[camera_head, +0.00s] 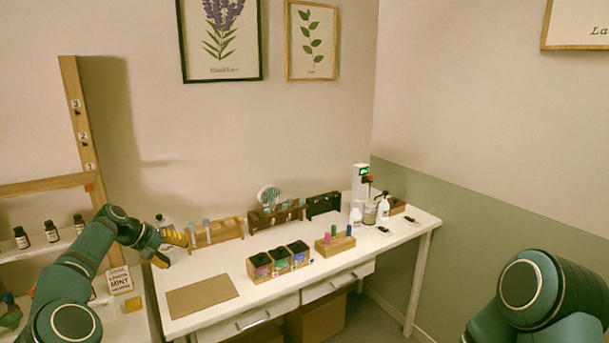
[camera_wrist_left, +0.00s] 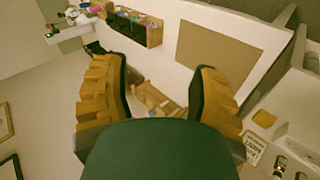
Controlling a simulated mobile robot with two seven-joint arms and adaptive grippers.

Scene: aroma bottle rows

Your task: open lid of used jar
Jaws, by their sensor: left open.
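My left gripper (camera_head: 169,248) has its yellow fingers apart above the left end of the white table. It holds nothing. A small pale, glassy thing (camera_head: 161,219) shows just behind its fingers and may be the used jar; the gripper hides most of it and I read no label. In the left wrist view the open fingers (camera_wrist_left: 158,78) frame a wooden rack (camera_wrist_left: 155,100), with the dark palm hiding what lies below. My right gripper is out of view.
A brown mat (camera_head: 203,295) lies at the table's front left. A wooden box with three dark jars (camera_head: 279,263) stands right of it. Behind are a tube rack (camera_head: 216,232) and bottle racks (camera_head: 276,215). A shelf with bottles (camera_head: 40,245) stands left.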

